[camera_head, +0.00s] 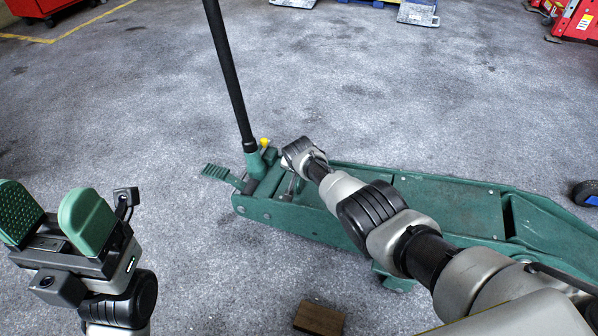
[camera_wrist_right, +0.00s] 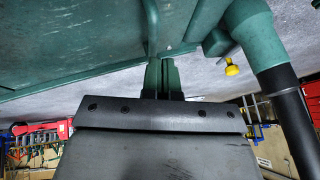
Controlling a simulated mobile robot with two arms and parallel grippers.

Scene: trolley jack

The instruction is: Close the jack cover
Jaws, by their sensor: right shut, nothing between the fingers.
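The green trolley jack (camera_head: 270,212) lies across the floor, with its black handle (camera_head: 230,80) rising from a green socket at its left end. A flat green cover plate (camera_head: 455,203) shows on top of the body behind my right arm; how far it is shut I cannot tell. In the right wrist view, green jack panels (camera_wrist_right: 75,40) fill the upper part. My right gripper (camera_wrist_right: 163,78) is shut and empty, close to the green panel edge; contact is unclear. In the head view its fingers are mostly hidden. My left gripper (camera_head: 52,213) is open and empty, left of the jack.
A green pedal (camera_head: 222,176) sticks out at the jack's left end, and a yellow knob (camera_head: 264,142) stands beside the handle socket. A brown block (camera_head: 319,319) lies on the floor in front. A red cabinet (camera_head: 38,8) stands at the back left. The floor behind the jack is largely clear.

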